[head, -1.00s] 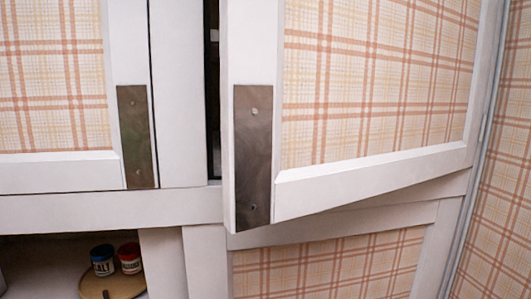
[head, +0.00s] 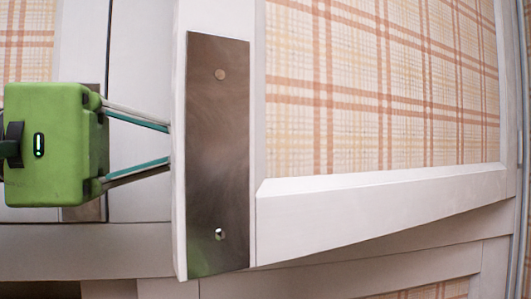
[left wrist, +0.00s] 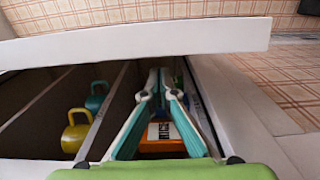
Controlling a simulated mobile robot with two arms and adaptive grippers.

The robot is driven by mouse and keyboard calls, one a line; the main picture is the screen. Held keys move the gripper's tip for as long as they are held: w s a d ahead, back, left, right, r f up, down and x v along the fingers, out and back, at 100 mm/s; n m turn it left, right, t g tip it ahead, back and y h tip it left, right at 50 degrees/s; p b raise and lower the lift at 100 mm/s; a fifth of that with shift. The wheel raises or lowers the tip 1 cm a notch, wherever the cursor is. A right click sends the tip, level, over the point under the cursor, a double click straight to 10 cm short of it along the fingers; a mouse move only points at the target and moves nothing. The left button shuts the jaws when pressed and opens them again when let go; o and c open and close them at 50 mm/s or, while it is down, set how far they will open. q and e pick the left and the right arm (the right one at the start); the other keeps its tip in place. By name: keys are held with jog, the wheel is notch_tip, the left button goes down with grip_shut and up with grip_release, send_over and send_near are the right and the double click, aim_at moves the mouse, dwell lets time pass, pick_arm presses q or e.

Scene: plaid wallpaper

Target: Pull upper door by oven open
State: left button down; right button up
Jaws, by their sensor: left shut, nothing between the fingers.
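The upper door (head: 390,90) has a white frame, a plaid panel and a metal plate (head: 217,150) along its left edge. It stands ajar, with its left side swung out from the cabinet. My green left gripper (head: 165,143) comes in from the left, with its fingers pointing into the gap at the door's free edge. The fingertips are hidden behind that edge. In the left wrist view the door's white edge (left wrist: 135,40) crosses the top, and the left gripper (left wrist: 165,76) reaches into the cupboard, its fingers closed together at the tips with nothing held. My right gripper is out of view.
An orange item (left wrist: 162,146) shows beyond the fingers. Another closed plaid door (head: 28,40) is at the left. A lower plaid panel (head: 430,290) lies below the door.

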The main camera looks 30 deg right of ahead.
aim_at(304, 145)
pick_arm(q)
jog(key=shift+s+d+r+p, duration=0.15)
jog(key=shift+s+d+p, duration=0.15)
jog(key=shift+s+d, duration=0.25)
jog(key=shift+s+d+r+p, duration=0.15)
jog(key=shift+s+d+p, duration=0.15)
jog(key=shift+d, duration=0.3)
jog(key=d, duration=0.1)
jog(key=d+p, duration=0.1)
jog(key=d, duration=0.3)
jog(key=shift+d+f, duration=0.1)
jog(key=shift+f, duration=0.15)
jog(key=shift+s+d+p, duration=0.1)
jog(key=shift+d+p, duration=0.2)
jog(key=shift+s, duration=0.25)
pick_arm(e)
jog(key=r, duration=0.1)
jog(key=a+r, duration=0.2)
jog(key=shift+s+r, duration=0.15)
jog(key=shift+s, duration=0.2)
pick_arm(q)
jog(key=shift+w, duration=0.1)
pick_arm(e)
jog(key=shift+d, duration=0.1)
